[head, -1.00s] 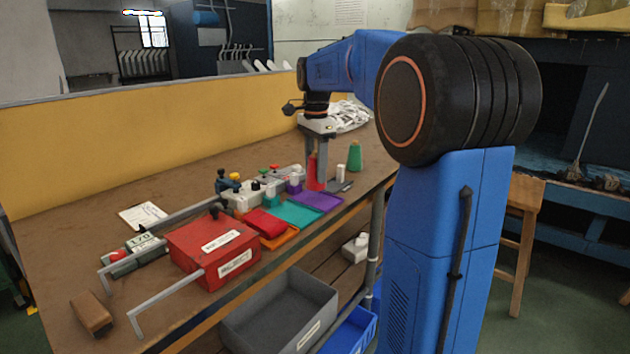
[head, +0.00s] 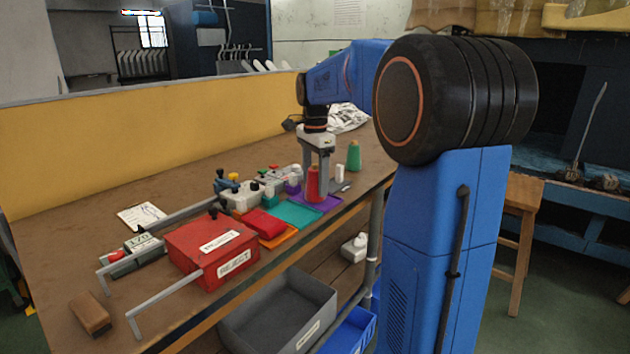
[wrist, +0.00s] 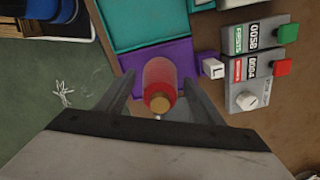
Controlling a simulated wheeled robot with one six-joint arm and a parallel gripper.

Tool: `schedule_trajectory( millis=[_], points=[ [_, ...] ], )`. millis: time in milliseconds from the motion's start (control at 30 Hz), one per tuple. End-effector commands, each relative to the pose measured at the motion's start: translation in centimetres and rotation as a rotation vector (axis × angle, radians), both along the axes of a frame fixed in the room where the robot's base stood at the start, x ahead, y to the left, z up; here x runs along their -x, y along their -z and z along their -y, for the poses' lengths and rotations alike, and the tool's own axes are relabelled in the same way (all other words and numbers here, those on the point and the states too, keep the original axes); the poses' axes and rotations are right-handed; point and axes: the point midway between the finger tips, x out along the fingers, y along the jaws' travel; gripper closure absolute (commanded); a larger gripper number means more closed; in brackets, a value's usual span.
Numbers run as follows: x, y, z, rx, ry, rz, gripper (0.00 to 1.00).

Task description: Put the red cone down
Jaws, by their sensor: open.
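The red cone (head: 313,183) stands upright at the purple mat (head: 328,205) on the workbench. In the wrist view, the red cone (wrist: 158,75) shows from above with its tan tip, against the purple mat (wrist: 183,56). My gripper (head: 318,192) is open and points down, with its fingers on either side of the cone. In the wrist view, my gripper (wrist: 158,88) has a finger left and right of the cone, with small gaps. The cone's underside is hidden, so its contact with the mat cannot be seen directly.
A green cone (head: 354,156) and a white cone (head: 339,173) stand close behind. A counter panel (wrist: 258,62) and white block (wrist: 213,68) are near my right finger.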

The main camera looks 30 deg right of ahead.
Motion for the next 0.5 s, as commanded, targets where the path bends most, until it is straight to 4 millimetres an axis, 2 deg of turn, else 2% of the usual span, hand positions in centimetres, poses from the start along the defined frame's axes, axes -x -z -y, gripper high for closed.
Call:
schedule_trajectory(
  millis=[167, 500],
  points=[
    [0.0, -1.0, 0.0, 0.0, 0.0, 0.001, 0.38],
    [-0.1, -7.1, 0.0, 0.001, 0.0, 0.003, 0.38]
  ],
)
